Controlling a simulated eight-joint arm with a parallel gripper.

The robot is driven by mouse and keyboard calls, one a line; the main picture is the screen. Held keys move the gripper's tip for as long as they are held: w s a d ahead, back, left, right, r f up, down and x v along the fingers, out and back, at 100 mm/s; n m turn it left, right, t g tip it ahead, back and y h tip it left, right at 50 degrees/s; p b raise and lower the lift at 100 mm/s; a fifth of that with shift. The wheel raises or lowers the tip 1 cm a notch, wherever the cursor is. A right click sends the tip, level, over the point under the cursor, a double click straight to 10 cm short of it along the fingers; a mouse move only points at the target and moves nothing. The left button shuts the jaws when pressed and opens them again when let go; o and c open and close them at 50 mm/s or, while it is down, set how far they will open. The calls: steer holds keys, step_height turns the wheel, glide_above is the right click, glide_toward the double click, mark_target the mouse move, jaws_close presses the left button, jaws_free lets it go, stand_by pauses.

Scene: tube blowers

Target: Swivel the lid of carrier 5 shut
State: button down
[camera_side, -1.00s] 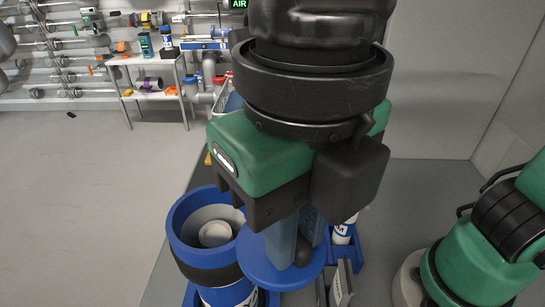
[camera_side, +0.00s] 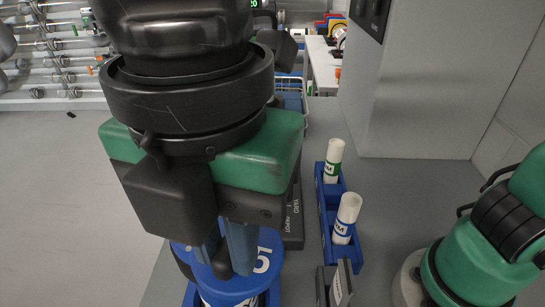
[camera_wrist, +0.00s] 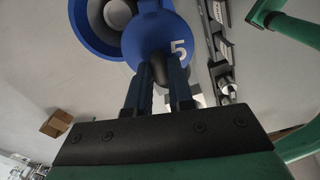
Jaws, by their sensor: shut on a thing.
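Carrier 5 (camera_wrist: 82,35) has a blue rim and a dark, hollow mouth in the wrist view. The lid overlaps the right part of that mouth, and the left part shows open. In the side view, my gripper and the lid hide most of the carrier.
Right of my gripper, a blue tray (camera_side: 324,212) holds two white bottles, one with a green label (camera_side: 333,160) and one with a blue label (camera_side: 346,218). A grey bracket (camera_side: 338,285) stands nearer the camera.

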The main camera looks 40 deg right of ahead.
steer(key=m, duration=0.1)
steer(key=w+m, duration=0.1)
steer(key=m, duration=0.1)
steer(key=shift+w+a+m, duration=0.3)
steer(key=shift+m, duration=0.1)
steer(key=m, duration=0.1)
steer(key=w+m, duration=0.1)
steer(key=m, duration=0.1)
steer(key=shift+w+m, duration=0.25)
steer(key=shift+m, duration=0.05)
steer(key=shift+w+d+m, duration=0.25)
steer(key=shift+w+m, duration=0.25)
steer(key=shift+m, duration=0.8)
steer(key=shift+w+d+m, duration=0.2)
steer(key=shift+w+m, duration=0.25)
steer(key=shift+m, duration=0.85)
steer(key=shift+w+d+m, duration=0.25)
steer(key=shift+w+m, duration=0.25)
steer(key=shift+m, duration=0.8)
steer(key=c, duration=0.8)
jaws_free()
steer(key=shift+o, duration=0.2)
steer(key=shift+r, duration=0.1)
steer(key=shift+r, duration=2.7)
